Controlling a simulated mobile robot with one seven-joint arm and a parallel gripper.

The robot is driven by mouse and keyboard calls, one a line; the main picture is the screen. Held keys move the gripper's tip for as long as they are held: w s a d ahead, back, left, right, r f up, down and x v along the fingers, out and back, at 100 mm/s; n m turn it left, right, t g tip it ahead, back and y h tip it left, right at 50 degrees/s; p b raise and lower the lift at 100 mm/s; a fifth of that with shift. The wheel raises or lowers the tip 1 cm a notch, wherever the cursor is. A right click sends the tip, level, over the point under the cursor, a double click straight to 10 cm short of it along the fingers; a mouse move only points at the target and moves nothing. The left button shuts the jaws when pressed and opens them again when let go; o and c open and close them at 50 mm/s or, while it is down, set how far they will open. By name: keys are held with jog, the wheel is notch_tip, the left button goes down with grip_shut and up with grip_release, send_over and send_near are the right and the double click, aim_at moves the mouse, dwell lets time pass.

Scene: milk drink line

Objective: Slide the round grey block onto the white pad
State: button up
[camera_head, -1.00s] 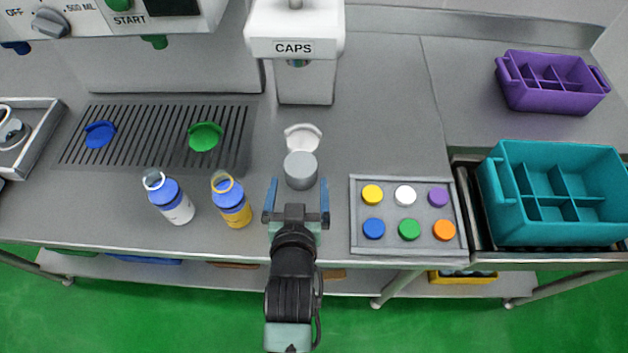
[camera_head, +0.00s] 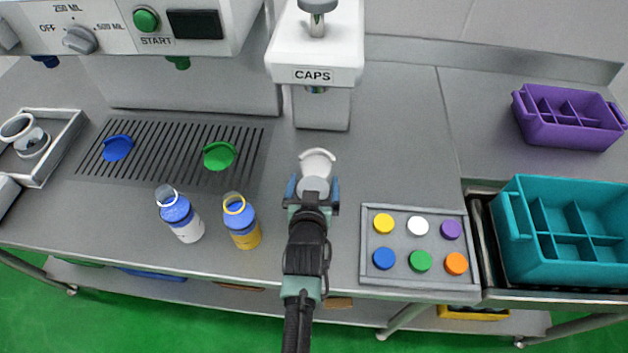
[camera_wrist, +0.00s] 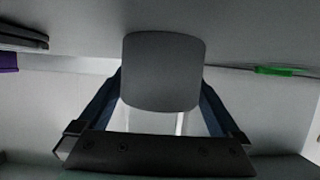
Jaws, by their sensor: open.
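The round grey block (camera_head: 315,184) stands upright on the counter below the CAPS machine. The white pad (camera_head: 317,159) lies just behind it, with a raised curved rim at its far side. The block hides the pad's near part, so I cannot tell whether they touch. My gripper (camera_head: 313,190) is open, low over the counter, with one blue finger on each side of the block. In the wrist view the block (camera_wrist: 162,70) shows large between the fingers; contact with them cannot be told.
The white CAPS machine (camera_head: 318,48) stands behind the pad. The counter between block and bottles is clear.

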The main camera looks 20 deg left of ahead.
aim_at(316, 173)
jog(key=shift+w+a+f, duration=0.1)
jog(key=shift+w+f, duration=0.05)
jog(key=shift+w, duration=0.3)
jog(key=c, duration=1.3)
jog(key=w+b, duration=0.1)
jog(key=w+a+b, duration=0.1)
jog(key=w+b, duration=0.2)
jog(key=w, duration=0.1)
jog(key=shift+w+a+f, duration=0.1)
jog(key=shift+a, duration=0.25)
jog(key=shift+w+a+b, duration=0.1)
jog(key=shift+w+b, duration=0.15)
jog(key=shift+b, duration=0.05)
